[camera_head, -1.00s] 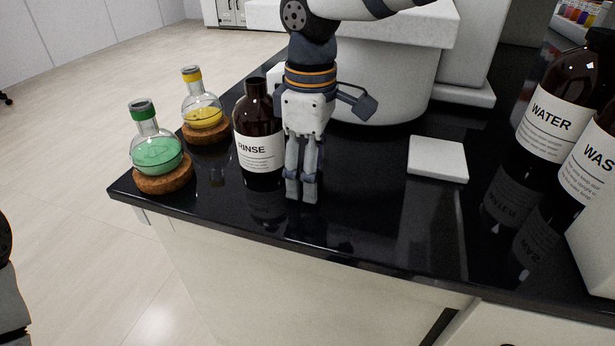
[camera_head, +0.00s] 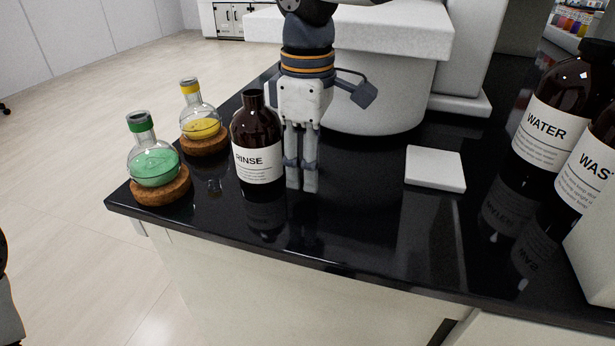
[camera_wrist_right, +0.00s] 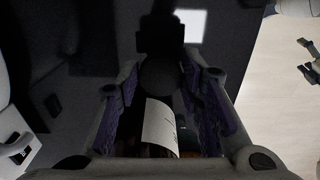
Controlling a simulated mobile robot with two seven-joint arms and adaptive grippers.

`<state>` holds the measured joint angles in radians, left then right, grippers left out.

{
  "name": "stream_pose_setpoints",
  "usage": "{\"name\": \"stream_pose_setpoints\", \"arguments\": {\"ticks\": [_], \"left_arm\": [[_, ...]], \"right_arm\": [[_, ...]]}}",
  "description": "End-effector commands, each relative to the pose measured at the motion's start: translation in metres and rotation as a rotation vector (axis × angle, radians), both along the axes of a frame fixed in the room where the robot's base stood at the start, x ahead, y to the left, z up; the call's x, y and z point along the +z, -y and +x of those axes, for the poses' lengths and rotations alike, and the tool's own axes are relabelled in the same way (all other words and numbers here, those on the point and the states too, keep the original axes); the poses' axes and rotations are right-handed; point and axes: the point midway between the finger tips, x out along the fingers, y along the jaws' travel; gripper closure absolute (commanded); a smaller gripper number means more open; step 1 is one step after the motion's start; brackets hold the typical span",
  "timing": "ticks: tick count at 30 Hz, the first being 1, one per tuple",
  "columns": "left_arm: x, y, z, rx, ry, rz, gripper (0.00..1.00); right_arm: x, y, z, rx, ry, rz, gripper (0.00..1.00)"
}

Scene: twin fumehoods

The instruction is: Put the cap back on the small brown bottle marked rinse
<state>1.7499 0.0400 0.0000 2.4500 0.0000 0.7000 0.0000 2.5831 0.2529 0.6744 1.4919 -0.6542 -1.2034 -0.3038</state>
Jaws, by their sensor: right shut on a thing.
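The small brown bottle marked RINSE (camera_head: 257,135) stands upright near the counter's edge, its narrow neck bare on top. My right gripper (camera_head: 301,182) points down just right of the bottle, its fingertips low and close together. In the right wrist view, the gripper (camera_wrist_right: 160,82) is shut on a dark round piece, which I take to be the cap (camera_wrist_right: 160,74); it is hard to make out against the black counter. The bottle's white label (camera_wrist_right: 159,126) shows between the fingers there. In the head view the cap cannot be made out.
Left of the bottle, a green flask (camera_head: 153,163) and a yellow flask (camera_head: 201,124) stand on cork rings. A white square plate (camera_head: 435,168) lies to the right. Large WATER (camera_head: 545,125) and WAS-labelled (camera_head: 594,160) bottles stand far right. A white machine (camera_head: 385,85) rises behind the gripper.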

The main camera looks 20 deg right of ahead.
Motion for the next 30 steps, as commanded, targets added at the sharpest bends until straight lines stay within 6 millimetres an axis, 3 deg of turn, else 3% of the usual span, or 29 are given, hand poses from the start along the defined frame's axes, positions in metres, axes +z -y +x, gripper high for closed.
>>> {"name": "stream_pose_setpoints", "arguments": {"ticks": [6, 9, 18, 30], "left_arm": [[0.01, 0.0, 0.011, 0.0, 0.04, 0.0, 0.17], [0.014, 0.0, 0.015, 0.0, 0.056, 0.0, 0.17], [0.015, 0.0, 0.017, 0.001, 0.063, 0.0, 0.17], [0.015, 0.0, 0.017, 0.0, 0.063, -0.001, 0.17]], "right_arm": [[0.059, -0.032, -0.032, 0.003, 0.014, -0.002, 0.76], [0.074, -0.051, -0.053, 0.005, 0.012, -0.004, 0.76], [0.094, -0.092, -0.092, 0.002, 0.001, -0.001, 0.76], [0.098, -0.099, -0.1, 0.0, -0.001, -0.001, 0.76]]}}
